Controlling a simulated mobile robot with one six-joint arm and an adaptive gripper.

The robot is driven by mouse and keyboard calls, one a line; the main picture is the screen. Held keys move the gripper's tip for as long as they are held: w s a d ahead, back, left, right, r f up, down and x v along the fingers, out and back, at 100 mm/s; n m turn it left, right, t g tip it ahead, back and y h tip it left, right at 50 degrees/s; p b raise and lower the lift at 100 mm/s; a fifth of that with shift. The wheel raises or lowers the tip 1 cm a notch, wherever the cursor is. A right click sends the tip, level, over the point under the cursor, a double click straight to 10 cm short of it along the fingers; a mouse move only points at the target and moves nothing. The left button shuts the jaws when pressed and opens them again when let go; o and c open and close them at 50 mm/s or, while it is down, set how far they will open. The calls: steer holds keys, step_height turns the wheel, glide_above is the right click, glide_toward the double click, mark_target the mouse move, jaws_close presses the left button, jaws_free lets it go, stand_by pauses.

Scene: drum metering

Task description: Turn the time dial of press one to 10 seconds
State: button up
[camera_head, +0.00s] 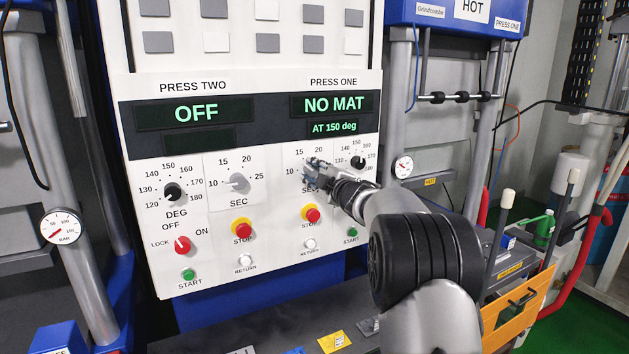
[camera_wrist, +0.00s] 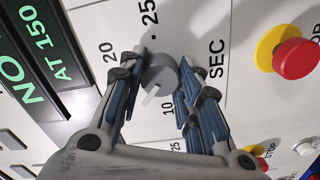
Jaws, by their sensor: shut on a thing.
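The press one time dial (camera_wrist: 160,76) is a grey knob with a white pointer line, on the white panel marked SEC. In the wrist view my gripper (camera_wrist: 163,64) has its two blue-padded fingers on either side of the knob, shut on it. The pointer aims between the 10 mark and the 15 position, nearer the 10; the 15 is hidden behind a finger. In the head view my gripper (camera_head: 312,170) covers this dial, with 10, 15 and 20 showing around it. The press one display (camera_head: 332,104) reads NO MAT, and below it AT 150 deg.
The press one DEG dial (camera_head: 358,162) sits close to the right of my gripper. The red-yellow stop button (camera_head: 311,214) is just below it. The press two SEC dial (camera_head: 238,183) is to the left. An orange-fronted tray (camera_head: 520,308) stands at lower right.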

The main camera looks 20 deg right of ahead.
steer(key=n+b, duration=0.2)
steer(key=n, duration=0.2)
steer(key=shift+f+n+b, duration=0.1)
steer(key=shift+n+b, duration=0.2)
steer(key=shift+b, duration=0.05)
steer(key=shift+n+b, duration=1)
steer(key=shift+n, duration=0.8)
steer(key=o, duration=1)
steer(key=shift+o, duration=0.2)
steer(key=s, duration=1.2)
steer(key=shift+d, duration=0.2)
